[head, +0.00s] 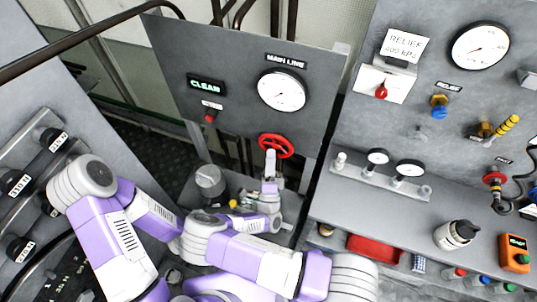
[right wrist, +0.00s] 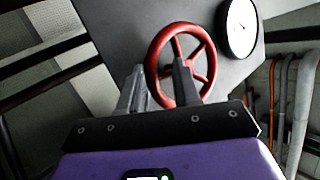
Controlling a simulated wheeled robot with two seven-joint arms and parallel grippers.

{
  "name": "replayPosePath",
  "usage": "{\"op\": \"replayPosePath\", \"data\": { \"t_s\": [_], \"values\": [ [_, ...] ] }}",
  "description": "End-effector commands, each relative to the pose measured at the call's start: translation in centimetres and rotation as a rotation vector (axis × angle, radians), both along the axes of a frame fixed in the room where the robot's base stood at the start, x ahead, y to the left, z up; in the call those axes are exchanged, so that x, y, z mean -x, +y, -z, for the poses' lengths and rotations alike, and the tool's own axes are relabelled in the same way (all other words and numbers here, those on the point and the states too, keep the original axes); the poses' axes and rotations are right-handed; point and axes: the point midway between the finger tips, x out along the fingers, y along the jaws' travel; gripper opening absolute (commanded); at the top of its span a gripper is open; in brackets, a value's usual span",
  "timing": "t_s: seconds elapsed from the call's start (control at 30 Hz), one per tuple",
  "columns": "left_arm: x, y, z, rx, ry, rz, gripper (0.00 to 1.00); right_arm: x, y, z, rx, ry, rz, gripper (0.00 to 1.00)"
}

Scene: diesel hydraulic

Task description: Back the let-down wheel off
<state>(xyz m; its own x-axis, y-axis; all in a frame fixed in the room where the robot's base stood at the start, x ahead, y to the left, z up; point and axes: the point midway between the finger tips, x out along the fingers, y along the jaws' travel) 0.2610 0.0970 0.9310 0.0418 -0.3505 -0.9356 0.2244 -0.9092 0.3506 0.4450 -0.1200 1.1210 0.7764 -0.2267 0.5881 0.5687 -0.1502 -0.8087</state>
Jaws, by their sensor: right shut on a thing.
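The red let-down wheel (head: 276,144) stands out from the grey panel, below the MAIN LINE gauge (head: 282,90). My right gripper (head: 270,160) reaches up to its lower edge and is shut on the rim. In the right wrist view the red spoked wheel (right wrist: 154,62) is close ahead, with one finger of my right gripper (right wrist: 160,82) outside the lower left rim and the other in front of the spokes. The grasped part is mostly hidden by the fingers. My left arm shows at the left, but its gripper cannot be made out.
A CLEAN sign (head: 206,86) and a small red knob (head: 210,116) are on the same panel.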

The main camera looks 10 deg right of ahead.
Motion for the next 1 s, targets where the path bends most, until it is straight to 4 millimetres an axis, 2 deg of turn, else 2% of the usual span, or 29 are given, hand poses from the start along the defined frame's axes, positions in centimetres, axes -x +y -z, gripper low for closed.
{"op": "replayPosePath", "data": {
  "t_s": [0.67, 0.7, 0.83, 1.0],
  "values": [
    [0.01, 0.0, -0.33, 0.0, 0.0, 0.0, 0.0, 0.13, -0.3, -0.01, 0.049, 0.033, 0.001, 0.02],
    [0.01, 0.0, -0.34, 0.0, 0.0, 0.0, 0.0, 0.13, -0.3, -0.01, 0.049, 0.033, 0.001, 0.37],
    [0.01, 0.0, -0.33, 0.0, 0.0, 0.0, 0.0, 0.14, -0.28, -0.01, 0.049, 0.032, 0.001, 0.56],
    [0.01, 0.0, -0.33, 0.0, 0.0, 0.0, 0.0, 0.16, -0.28, 0.0, 0.049, 0.032, 0.001, 0.56]
  ]
}}
